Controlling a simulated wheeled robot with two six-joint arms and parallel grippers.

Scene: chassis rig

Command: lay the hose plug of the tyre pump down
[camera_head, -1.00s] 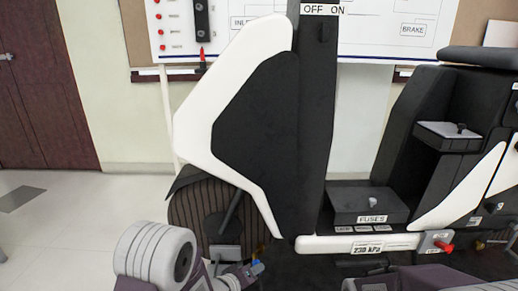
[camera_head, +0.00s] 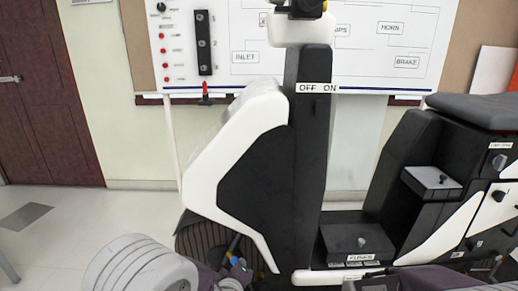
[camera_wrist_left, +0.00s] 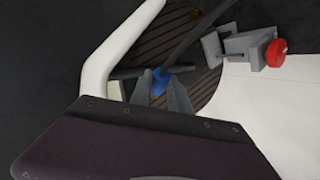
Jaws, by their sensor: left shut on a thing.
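My left gripper (camera_wrist_left: 165,98) is shut on the blue hose plug (camera_wrist_left: 160,80), seen between its fingertips in the left wrist view. A dark rod or hose (camera_wrist_left: 200,38) runs from near the plug to the upper right. The plug is held in front of the brown ribbed wheel (camera_wrist_left: 150,45). In the head view my left gripper (camera_head: 236,274) is low beside the wheel (camera_head: 197,243), with small blue parts at its tip. Whether the plug touches anything is hidden. My right gripper is out of view; only my right arm shows at the bottom right. I cannot make out the pump body.
A grey bracket with a red knob (camera_wrist_left: 276,52) stands right of the plug. The white curved frame (camera_head: 205,175) and black column (camera_head: 309,150) rise above the wheel. A FUSES box (camera_head: 355,238) lies to the right. Open floor (camera_head: 90,215) is at the left.

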